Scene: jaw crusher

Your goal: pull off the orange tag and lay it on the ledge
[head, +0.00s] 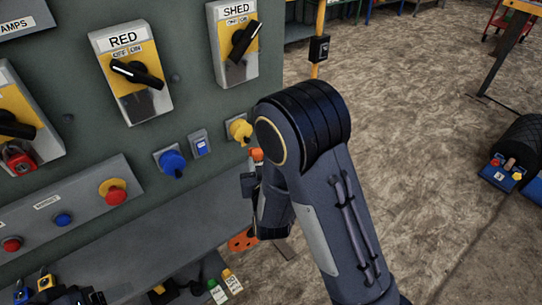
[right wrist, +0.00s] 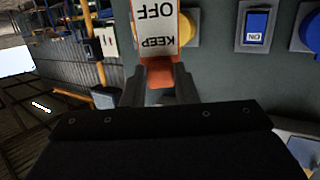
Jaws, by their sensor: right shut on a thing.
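The tag shows in the right wrist view as a white plate (right wrist: 156,25) with an orange end (right wrist: 160,73), its words KEEP OFF upside down. My right gripper (right wrist: 160,85) is shut on the orange end. In the head view, orange (head: 256,154) shows at my right gripper (head: 252,178), just below and right of the yellow knob (head: 239,130). The white part is hidden there. In the right wrist view the tag overlaps the yellow knob (right wrist: 187,30); I cannot tell whether they touch. The grey ledge (head: 170,232) runs along the panel below. A dark part at the lower left may be my left gripper (head: 78,296).
An orange-red piece (head: 243,240) lies low by the ledge's right end. Green and yellow tagged items (head: 225,286) and padlocks (head: 45,282) are at the bottom. A blue knob (head: 172,162) and switch (head: 200,144) stick out left of the yellow knob. The ledge's middle looks clear.

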